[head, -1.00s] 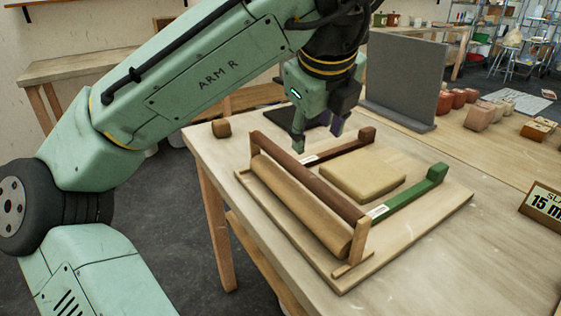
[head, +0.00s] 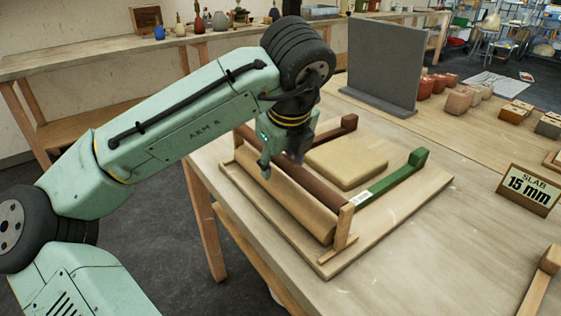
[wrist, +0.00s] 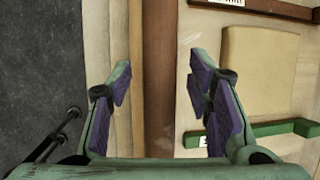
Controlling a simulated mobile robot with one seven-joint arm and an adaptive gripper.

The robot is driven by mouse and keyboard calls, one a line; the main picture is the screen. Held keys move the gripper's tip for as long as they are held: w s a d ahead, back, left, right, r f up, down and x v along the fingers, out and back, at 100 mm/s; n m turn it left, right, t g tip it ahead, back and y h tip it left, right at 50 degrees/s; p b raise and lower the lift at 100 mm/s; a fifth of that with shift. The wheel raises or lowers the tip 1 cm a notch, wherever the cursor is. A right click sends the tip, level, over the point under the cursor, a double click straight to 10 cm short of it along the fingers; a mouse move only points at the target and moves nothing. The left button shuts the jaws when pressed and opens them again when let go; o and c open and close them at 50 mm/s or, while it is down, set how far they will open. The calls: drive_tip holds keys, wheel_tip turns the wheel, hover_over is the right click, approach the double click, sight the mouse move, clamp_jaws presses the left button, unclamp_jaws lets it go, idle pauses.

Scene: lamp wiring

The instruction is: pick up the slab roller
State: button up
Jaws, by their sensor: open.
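The slab roller (head: 290,200) lies along the left side of a wooden board (head: 400,222). It shows a tan cylinder beside a dark brown bar (head: 322,186), with an upright wooden end bracket (head: 343,228). My gripper (head: 281,166) points down over the roller and hides part of it. In the wrist view my open, empty fingers (wrist: 160,82) lie on either side of the dark brown bar (wrist: 159,60). The tan cylinder (wrist: 121,40) runs along the left of that bar. I cannot tell how far above it the fingertips are.
A tan clay slab (head: 347,162) lies on the board between a green rail (head: 393,187) and a dark brown rail (head: 337,130). A grey upright panel (head: 386,62) stands behind. A "SLAB 15 mm" sign (head: 528,189) stands at right.

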drive_tip(key=shift+c, duration=0.2)
clamp_jaws()
idle(0.5)
